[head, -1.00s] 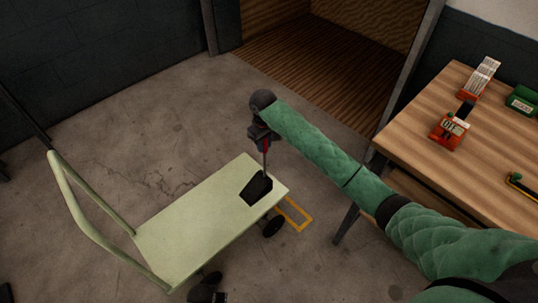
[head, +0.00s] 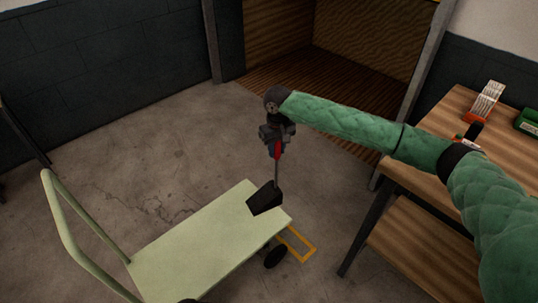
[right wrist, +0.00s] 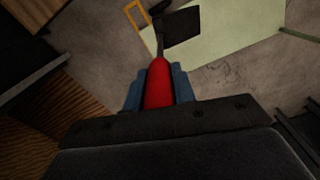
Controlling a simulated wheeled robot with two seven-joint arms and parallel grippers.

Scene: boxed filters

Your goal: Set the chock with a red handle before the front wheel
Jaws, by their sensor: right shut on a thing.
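My right gripper (head: 276,145) is shut on the red handle (head: 277,151) of the chock, with the handle between its fingers in the right wrist view (right wrist: 158,85). The chock's black wedge (head: 265,199) hangs from a thin rod below it. In the head view it overlaps the front end of the pale green cart (head: 205,242); its height above the deck is hard to tell. The cart's dark front wheel (head: 275,257) shows under the front corner. My left gripper is not in view.
A yellow outline (head: 297,243) is marked on the floor just ahead of the front wheel. A wooden table (head: 420,175) with red and green items stands at the right. The cart's handle (head: 68,235) rises at the left. Floor beyond the cart is clear.

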